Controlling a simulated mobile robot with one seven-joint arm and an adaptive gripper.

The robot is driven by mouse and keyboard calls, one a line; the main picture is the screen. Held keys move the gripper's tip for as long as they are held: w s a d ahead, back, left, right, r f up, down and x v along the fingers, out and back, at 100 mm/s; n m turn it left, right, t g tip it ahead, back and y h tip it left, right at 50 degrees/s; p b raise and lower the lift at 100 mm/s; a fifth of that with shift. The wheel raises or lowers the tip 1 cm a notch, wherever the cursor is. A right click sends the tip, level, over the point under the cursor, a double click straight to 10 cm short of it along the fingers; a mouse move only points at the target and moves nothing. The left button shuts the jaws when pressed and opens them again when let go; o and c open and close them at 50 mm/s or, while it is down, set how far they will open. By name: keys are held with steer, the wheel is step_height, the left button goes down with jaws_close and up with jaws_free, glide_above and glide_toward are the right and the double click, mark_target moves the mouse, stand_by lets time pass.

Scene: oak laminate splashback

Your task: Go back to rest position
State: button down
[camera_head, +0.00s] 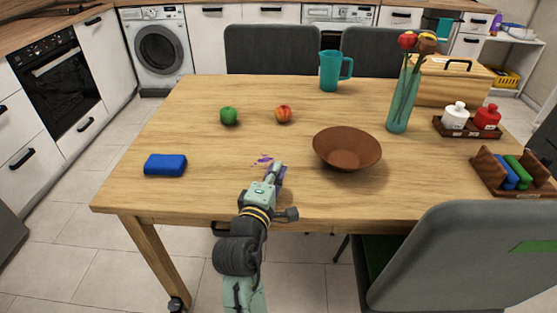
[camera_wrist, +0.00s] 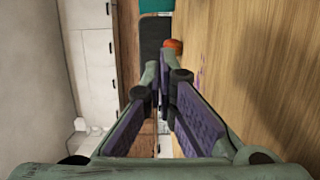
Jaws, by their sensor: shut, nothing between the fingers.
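My gripper (camera_head: 279,170) is over the near part of the wooden table (camera_head: 220,195), between the blue block and the brown bowl. In the wrist view my gripper (camera_wrist: 165,68) has its purple-padded fingers meeting at the tips, with nothing between them. The wrist view looks sideways along the tabletop (camera_wrist: 255,60). Its exact height above the table is hard to tell.
A brown bowl (camera_head: 347,149) stands right of my gripper, a blue block (camera_head: 165,165) left. A green apple (camera_head: 229,116), peach (camera_head: 284,114), teal pitcher (camera_head: 331,72) and flower vase (camera_head: 400,105) stand farther back. A grey chair (camera_head: 470,255) is at the near right.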

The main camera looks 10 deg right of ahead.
steer(key=shift+s+a, duration=0.15)
steer(key=shift+s, duration=0.05)
